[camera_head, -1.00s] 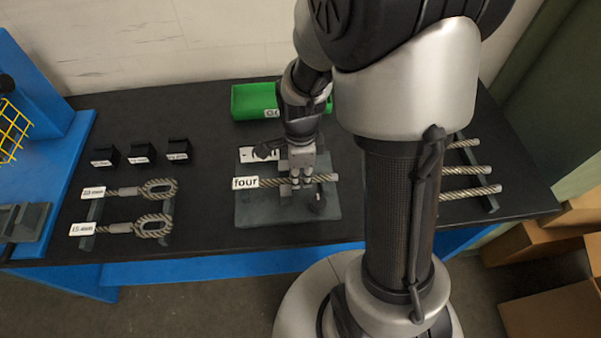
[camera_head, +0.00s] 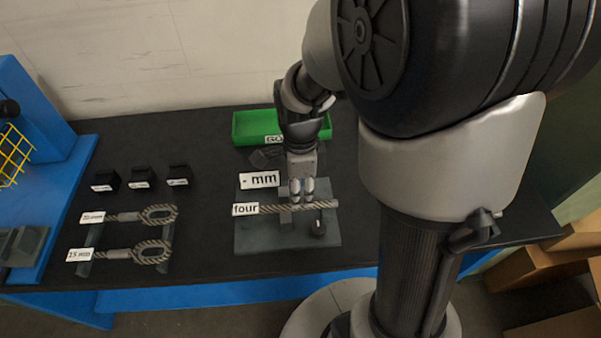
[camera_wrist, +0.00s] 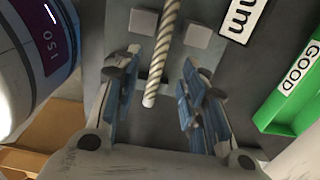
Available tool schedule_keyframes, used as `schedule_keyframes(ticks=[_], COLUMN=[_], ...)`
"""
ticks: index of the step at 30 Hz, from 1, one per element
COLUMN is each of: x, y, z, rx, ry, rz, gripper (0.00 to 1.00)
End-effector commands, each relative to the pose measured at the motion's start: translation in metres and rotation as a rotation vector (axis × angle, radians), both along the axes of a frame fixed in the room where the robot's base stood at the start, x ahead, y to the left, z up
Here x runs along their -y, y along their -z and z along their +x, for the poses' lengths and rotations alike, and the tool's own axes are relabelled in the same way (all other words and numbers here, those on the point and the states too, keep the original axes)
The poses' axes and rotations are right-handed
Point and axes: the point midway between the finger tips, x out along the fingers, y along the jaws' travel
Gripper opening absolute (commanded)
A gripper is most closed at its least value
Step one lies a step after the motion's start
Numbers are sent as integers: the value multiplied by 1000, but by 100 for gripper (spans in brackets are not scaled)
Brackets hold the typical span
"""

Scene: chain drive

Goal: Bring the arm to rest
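My gripper (camera_head: 301,188) is above the rope piece labelled "four" (camera_head: 270,208), which lies across the grey plate (camera_head: 255,240) on the bench. In the wrist view my gripper (camera_wrist: 163,95) has its two fingers spread wide, with the rope (camera_wrist: 168,45) running between them and a gap on both sides. The rope's end shows below the fingertips, and nothing is held. A "- mm" label (camera_head: 259,180) stands at the back of the plate.
A green bin marked GOOD (camera_head: 250,127) stands behind the plate. Several small black blocks (camera_head: 141,178) and two looped ropes (camera_head: 157,215) are to the left. A blue frame (camera_head: 50,200) is at far left. My arm hides the bench's right side.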

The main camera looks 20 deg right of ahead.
Motion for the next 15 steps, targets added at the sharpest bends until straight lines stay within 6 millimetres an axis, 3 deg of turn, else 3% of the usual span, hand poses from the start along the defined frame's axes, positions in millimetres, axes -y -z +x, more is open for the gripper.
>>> schedule_keyframes(ticks=[6,15], x=[0,0], y=[-43,-63], z=[1,0], rx=[4,0], ry=[0,-1], rz=[0,0], gripper=[39,39])
